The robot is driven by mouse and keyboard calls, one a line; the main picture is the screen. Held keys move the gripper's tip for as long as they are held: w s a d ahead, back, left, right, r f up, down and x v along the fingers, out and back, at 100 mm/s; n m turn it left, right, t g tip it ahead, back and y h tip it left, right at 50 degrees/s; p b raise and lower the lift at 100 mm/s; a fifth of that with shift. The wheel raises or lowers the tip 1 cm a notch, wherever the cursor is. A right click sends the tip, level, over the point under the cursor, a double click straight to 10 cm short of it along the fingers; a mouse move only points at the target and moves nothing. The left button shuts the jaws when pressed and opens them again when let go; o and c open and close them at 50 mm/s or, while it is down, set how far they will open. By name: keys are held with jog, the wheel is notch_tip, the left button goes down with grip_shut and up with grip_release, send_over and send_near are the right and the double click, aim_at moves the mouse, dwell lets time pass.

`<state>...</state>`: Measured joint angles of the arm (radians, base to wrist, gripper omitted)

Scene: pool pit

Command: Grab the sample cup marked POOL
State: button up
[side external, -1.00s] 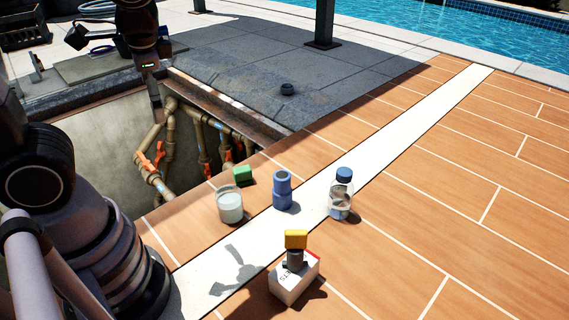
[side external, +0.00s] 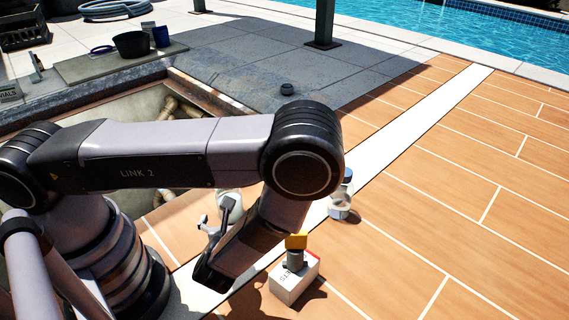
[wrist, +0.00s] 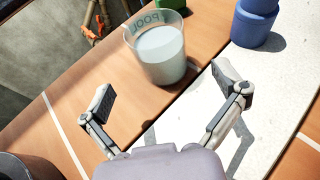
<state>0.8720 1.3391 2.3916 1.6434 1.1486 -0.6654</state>
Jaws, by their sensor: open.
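The POOL sample cup (wrist: 162,55) is a clear cup of pale, milky content, upright on the wooden deck at the top middle of the wrist view. "POOL" shows near its rim. My gripper (wrist: 162,79) is open and empty, its two fingers spread on the near side of the cup with a gap before it. In the side view my gripper (side external: 217,213) points toward the cup, and my arm hides most of the cup.
A blue container (wrist: 256,25) stands right of the cup, with a green block (wrist: 258,5) behind. An open pit (side external: 140,103) with pipes lies behind.

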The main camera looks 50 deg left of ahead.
jog(key=shift+a+f, duration=0.1)
jog(key=shift+f, duration=0.3)
jog(key=shift+w+a+f+m, duration=0.1)
jog(key=shift+a+f+m, duration=0.1)
jog(key=shift+a+m, duration=0.1)
jog(key=x, duration=0.6)
jog(key=shift+w+a+f, duration=0.1)
jog(key=shift+w, duration=0.15)
jog(key=c, duration=1.3)
